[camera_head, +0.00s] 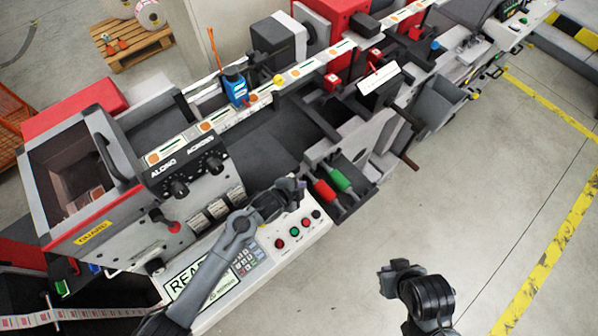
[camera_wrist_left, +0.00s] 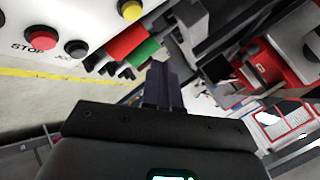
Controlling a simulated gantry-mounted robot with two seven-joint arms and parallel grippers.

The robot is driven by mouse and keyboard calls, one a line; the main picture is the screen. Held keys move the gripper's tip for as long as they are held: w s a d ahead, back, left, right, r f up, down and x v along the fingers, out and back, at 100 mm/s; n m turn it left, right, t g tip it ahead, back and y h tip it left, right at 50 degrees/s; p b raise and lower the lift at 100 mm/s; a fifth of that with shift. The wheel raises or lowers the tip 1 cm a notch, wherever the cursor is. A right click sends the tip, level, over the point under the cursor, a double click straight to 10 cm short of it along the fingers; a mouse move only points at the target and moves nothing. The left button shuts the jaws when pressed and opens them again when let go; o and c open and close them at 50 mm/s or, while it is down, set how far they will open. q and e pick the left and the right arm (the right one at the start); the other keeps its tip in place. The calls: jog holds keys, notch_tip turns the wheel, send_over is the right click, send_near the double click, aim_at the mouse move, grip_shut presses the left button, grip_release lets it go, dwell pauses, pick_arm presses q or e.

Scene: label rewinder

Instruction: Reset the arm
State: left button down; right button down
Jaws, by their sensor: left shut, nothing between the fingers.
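My left gripper (camera_head: 291,190) is over the near edge of the label rewinder (camera_head: 262,145), just above the control panel (camera_head: 250,262). In the left wrist view its fingers (camera_wrist_left: 165,88) are together with nothing between them. It is apart from the red handle (camera_head: 324,190) and green handle (camera_head: 340,180) in a dark holder to its right. These handles also show beyond the fingers in the left wrist view. My right arm ends in a dark gripper (camera_head: 398,270) over the bare floor at lower right; its fingers cannot be made out.
The control panel has several push buttons (camera_head: 294,231) and a keypad (camera_head: 245,262) close below my left forearm. A printed label web (camera_head: 215,122) crosses the machine. A wooden pallet (camera_head: 130,45) stands at upper left. The floor (camera_head: 470,190) at right is clear, with yellow lines.

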pick_arm(q)
jog(key=shift+n+g, duration=0.4)
jog(key=shift+g, duration=0.3)
jog(key=s+f, duration=0.1)
jog(key=s, duration=0.1)
jog(key=s+f+p, duration=0.1)
jog(key=s+f, duration=0.1)
jog(key=s, duration=0.1)
jog(key=s+f, duration=0.2)
jog(key=shift+s+a+p, duration=0.25)
jog(key=shift+a+p, duration=0.05)
jog(key=s+a, duration=0.1)
jog(key=s, duration=0.1)
jog(key=s+a+r+n+p, duration=0.1)
jog(key=s, duration=0.1)
jog(key=s+a+n+p, duration=0.1)
jog(key=s, duration=0.2)
jog(key=shift+r+y, duration=0.3)
jog(key=shift+r, duration=0.05)
jog(key=s+a+r+n+g+y+p, duration=0.1)
jog(key=s+a+r+n+y, duration=0.1)
jog(key=s+a+r+n, duration=0.4)
jog(key=s+a+r+n+g+y+p, duration=0.1)
jog(key=s+a+r+n, duration=0.5)
jog(key=a+r, duration=0.6)
jog(key=shift+r+n+g+y, duration=0.35)
jog(key=shift+n+y, duration=0.35)
jog(key=shift+y, duration=0.2)
